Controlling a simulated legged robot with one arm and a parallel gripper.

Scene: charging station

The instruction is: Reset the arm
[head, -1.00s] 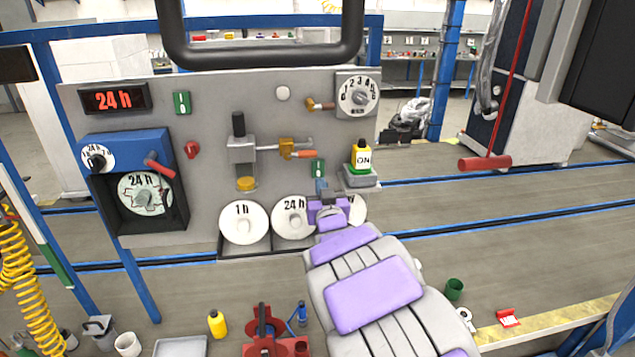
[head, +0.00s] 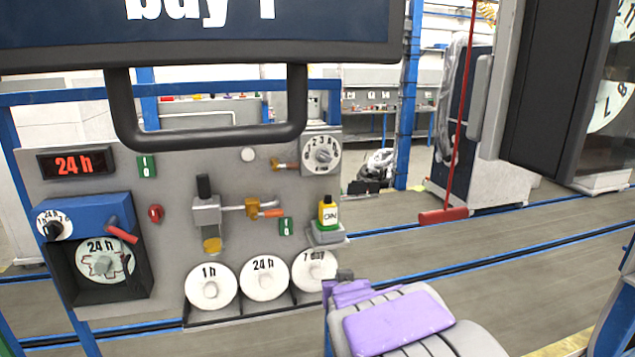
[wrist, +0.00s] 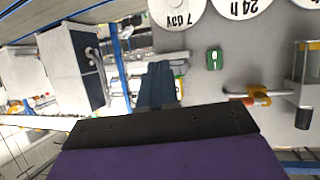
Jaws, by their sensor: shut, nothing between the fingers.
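My arm, grey with purple pads, shows at the bottom right of the head view. The picture there is upside down.
The grey panel (head: 175,195) carries discs marked "1 h" (head: 211,287), "24 h" (head: 264,279) and "7 day" (head: 315,271). A yellow-green ON button (head: 327,211) juts out above them. Open floor lies right of the panel.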

